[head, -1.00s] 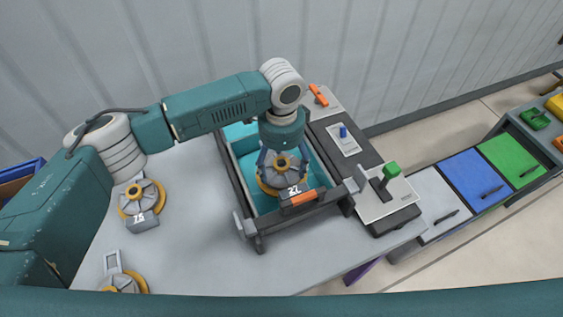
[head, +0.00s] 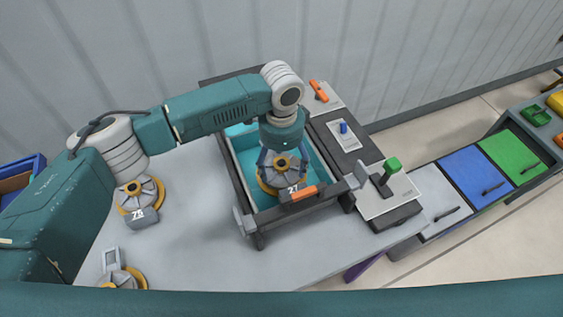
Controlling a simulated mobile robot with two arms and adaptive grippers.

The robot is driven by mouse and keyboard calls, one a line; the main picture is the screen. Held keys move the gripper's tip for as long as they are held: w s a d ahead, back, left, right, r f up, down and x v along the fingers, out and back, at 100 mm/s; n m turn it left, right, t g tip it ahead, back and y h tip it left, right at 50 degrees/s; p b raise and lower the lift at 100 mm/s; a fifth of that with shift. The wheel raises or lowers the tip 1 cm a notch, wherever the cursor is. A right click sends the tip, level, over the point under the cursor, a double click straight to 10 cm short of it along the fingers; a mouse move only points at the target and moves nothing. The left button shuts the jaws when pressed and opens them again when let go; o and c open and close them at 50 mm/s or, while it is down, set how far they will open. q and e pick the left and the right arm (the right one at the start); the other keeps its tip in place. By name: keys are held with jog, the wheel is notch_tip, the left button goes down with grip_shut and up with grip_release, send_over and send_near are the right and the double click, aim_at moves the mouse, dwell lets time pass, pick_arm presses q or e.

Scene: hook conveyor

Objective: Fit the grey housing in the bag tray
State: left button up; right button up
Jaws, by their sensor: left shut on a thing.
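A grey housing with an ochre ring and a label reading 27 (head: 292,188) is inside the outline of the bag tray, towards its front. The bag tray (head: 242,190) has a dark frame and a teal lining, with an orange piece on its front edge. My left gripper (head: 283,162) comes down from above and is shut on this housing. Whether the housing touches the tray floor is hidden. My right gripper is not in view.
Two similar housings, one labelled 76 (head: 142,216) and one at the front edge (head: 122,278), stand on the grey table (head: 200,245). A panel with a green-topped lever (head: 392,166) and a blue switch (head: 343,128) lie right of the tray. Coloured bins (head: 468,178) stand further right.

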aim_at(282, 163)
pick_arm(q)
jog(key=shift+f+b, duration=0.35)
jog(key=shift+f, duration=0.55)
jog(key=o, duration=1.7)
jog(key=shift+c, duration=0.2)
notch_tip(282, 163, up, 12)
jog(key=shift+r, duration=0.1)
jog(key=shift+s, duration=0.1)
